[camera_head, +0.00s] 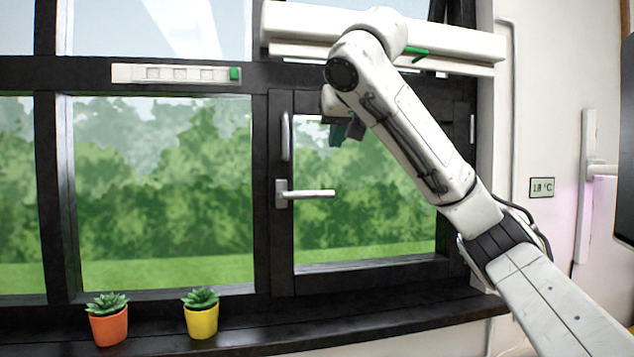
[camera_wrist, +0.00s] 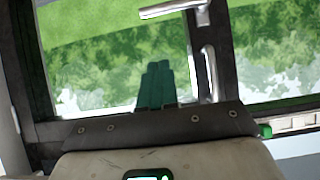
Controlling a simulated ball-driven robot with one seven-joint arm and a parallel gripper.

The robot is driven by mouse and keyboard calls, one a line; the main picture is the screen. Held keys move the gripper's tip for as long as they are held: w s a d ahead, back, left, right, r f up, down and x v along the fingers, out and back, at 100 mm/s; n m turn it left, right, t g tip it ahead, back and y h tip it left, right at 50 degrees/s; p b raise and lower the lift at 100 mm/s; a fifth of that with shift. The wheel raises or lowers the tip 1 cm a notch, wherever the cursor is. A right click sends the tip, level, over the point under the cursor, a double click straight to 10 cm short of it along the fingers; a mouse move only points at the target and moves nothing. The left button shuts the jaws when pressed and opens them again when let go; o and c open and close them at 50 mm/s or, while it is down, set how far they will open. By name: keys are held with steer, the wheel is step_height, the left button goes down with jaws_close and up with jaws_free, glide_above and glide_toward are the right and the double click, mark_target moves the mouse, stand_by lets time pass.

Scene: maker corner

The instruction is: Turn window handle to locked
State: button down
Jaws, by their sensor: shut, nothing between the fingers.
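The window handle (camera_head: 310,193) is a silver lever on the dark frame of the right sash. Its lever lies horizontal, pointing right from its upright base plate. In the wrist view, which is upside down, the handle (camera_wrist: 170,9) shows at the top edge, partly cut off. My gripper (camera_head: 337,137) has teal fingers and is in front of the upper left glass, above and right of the handle, apart from it. In the wrist view my gripper (camera_wrist: 157,64) has its fingers side by side, shut and empty, pointing towards the lever.
A fixed vertical pull bar (camera_head: 285,136) is on the frame above the handle, close to my fingers. Orange (camera_head: 108,327) and yellow (camera_head: 201,320) plant pots stand on the sill. The space around the lever is clear.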

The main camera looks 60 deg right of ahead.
mark_target(306, 195)
steer(key=s+a+f+p+x, duration=0.1)
steer(key=f+p+x, duration=0.1)
steer(key=x, duration=1.1)
steer(key=shift+f, duration=0.15)
stand_by(0.3)
steer(key=shift+f+p, duration=0.1)
steer(key=shift+p, duration=0.3)
